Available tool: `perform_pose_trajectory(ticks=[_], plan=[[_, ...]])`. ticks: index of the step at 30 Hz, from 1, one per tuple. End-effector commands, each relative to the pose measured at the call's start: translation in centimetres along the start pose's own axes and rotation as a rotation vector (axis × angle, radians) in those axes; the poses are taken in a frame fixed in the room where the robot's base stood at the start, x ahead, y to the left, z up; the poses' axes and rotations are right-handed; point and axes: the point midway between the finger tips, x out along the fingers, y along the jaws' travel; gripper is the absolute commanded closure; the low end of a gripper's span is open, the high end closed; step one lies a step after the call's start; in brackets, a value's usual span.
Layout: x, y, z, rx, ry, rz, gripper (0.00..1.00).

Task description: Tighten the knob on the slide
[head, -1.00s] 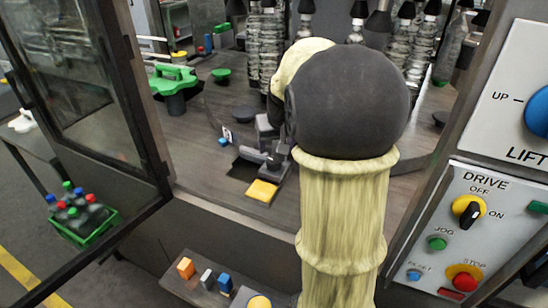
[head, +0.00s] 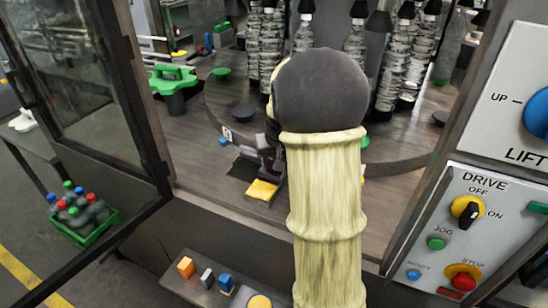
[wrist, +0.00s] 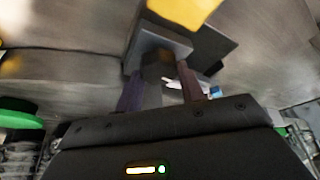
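The slide is a grey block with a yellow pad (head: 262,190) at its front, on the machine table left of my arm in the head view. In the wrist view the grey block (wrist: 158,42) and the yellow pad (wrist: 183,10) are straight ahead. A dark piece (wrist: 158,66), seemingly the knob, shows on the block between my fingers. My gripper (wrist: 160,82) is open, its two fingers apart on either side of this piece. Contact cannot be made out.
A round turntable with bottles (head: 388,85) stands behind. An open glazed door (head: 90,90) and a control panel (head: 470,225) flank the opening. A tray with small blocks (head: 186,267) is in front.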

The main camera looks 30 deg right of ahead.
Motion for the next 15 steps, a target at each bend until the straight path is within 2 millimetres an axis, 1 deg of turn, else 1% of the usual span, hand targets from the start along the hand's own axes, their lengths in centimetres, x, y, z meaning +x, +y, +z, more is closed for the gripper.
perform_pose_trajectory(ticks=[8,15], plan=[[-0.08,-0.04,-0.03,0.008,0.0,0.003,0.84],[-0.23,-0.1,-0.11,0.061,0.0,0.027,0.84]])
